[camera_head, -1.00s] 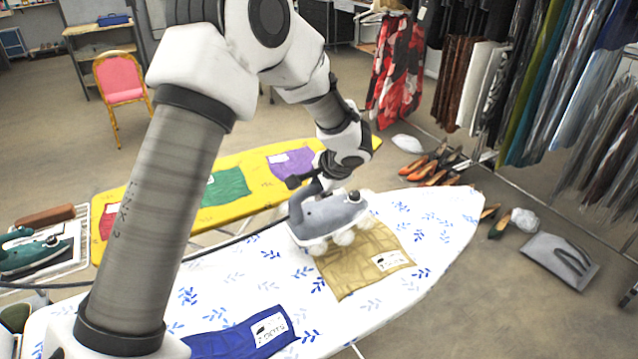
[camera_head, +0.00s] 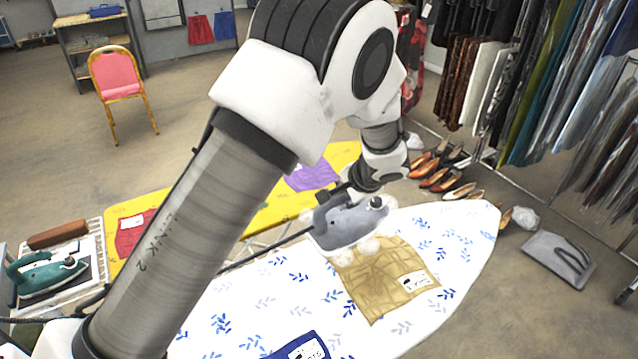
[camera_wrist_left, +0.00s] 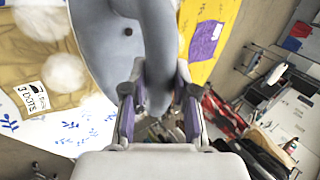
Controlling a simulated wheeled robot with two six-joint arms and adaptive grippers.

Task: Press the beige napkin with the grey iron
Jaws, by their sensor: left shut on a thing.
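The beige napkin (camera_head: 388,285) lies wrinkled on the white, blue-leaf ironing board, with a white label at its right side. It also shows in the left wrist view (camera_wrist_left: 40,62). My left gripper (camera_head: 335,196) is shut on the handle of the grey iron (camera_head: 348,228). The iron is at the napkin's far-left edge and overlaps it in the head view, with white steam puffs around its base. I cannot tell whether its sole touches the cloth. The left wrist view shows the gripper (camera_wrist_left: 158,95) around the iron's handle. My right gripper is not in view.
A blue cloth (camera_head: 300,350) lies at the board's near edge. A yellow board (camera_head: 272,212) behind carries a purple cloth (camera_head: 312,177) and a red cloth (camera_head: 133,232). A green iron (camera_head: 45,272) stands on a rack at left. Shoes and clothes racks are at right.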

